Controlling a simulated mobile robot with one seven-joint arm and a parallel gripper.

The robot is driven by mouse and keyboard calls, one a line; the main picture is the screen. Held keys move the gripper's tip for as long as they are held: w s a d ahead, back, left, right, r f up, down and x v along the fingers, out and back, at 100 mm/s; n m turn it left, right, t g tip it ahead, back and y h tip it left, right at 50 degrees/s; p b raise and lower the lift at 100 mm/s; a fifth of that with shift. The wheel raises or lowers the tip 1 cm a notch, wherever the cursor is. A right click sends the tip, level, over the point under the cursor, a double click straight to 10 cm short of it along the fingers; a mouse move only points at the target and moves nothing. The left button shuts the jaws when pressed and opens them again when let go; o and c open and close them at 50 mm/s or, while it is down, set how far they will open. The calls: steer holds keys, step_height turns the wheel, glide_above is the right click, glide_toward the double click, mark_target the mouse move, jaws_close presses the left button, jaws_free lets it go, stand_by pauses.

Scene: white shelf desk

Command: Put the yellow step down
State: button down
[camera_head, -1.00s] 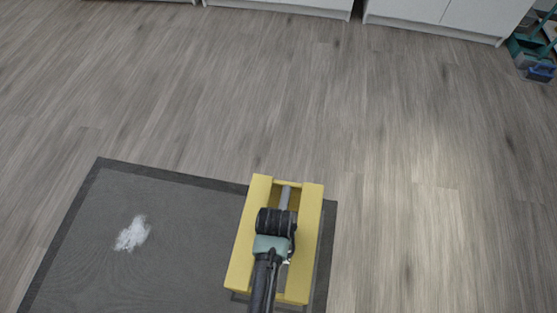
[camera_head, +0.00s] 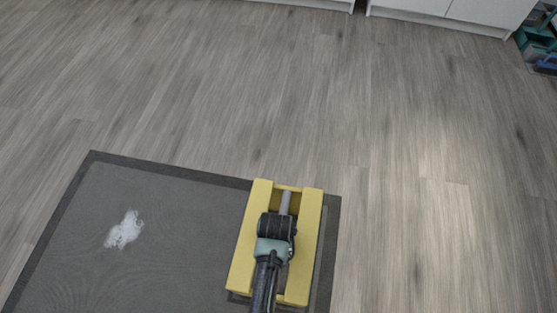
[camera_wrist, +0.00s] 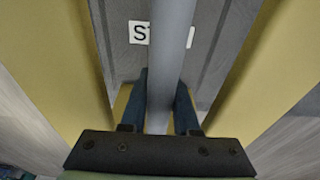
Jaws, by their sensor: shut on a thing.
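The yellow step (camera_head: 309,240) is in the lower middle of the head view, over the right end of a dark grey mat (camera_head: 180,215). I cannot tell whether it touches the mat. My gripper (camera_wrist: 160,105) is shut on the step's grey bar (camera_wrist: 171,60), with a blue finger on each side of it in the wrist view. The bar also shows in the head view (camera_head: 286,202). My arm hides the middle of the step.
A white patch (camera_head: 125,230) lies on the left of the mat. White cabinets (camera_head: 455,12) stand along the far edge. Teal and blue items (camera_head: 538,45) are at the upper right. The wooden floor between is clear.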

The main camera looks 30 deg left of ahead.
steer(key=shift+w, duration=0.15)
steer(key=c, duration=0.7)
jaws_free()
steer(key=shift+f, duration=0.1)
steer(key=shift+o, duration=0.2)
steer(key=r+p, duration=0.2)
steer(key=r, duration=0.2)
steer(key=s+r+p, duration=0.1)
steer(key=r+p, duration=0.2)
steer(key=r, duration=0.1)
steer(key=s+r+p, duration=0.1)
steer(key=r+p, duration=0.2)
steer(key=r, duration=0.1)
steer(key=shift+d+r, duration=0.1)
steer(key=shift+d, duration=0.15)
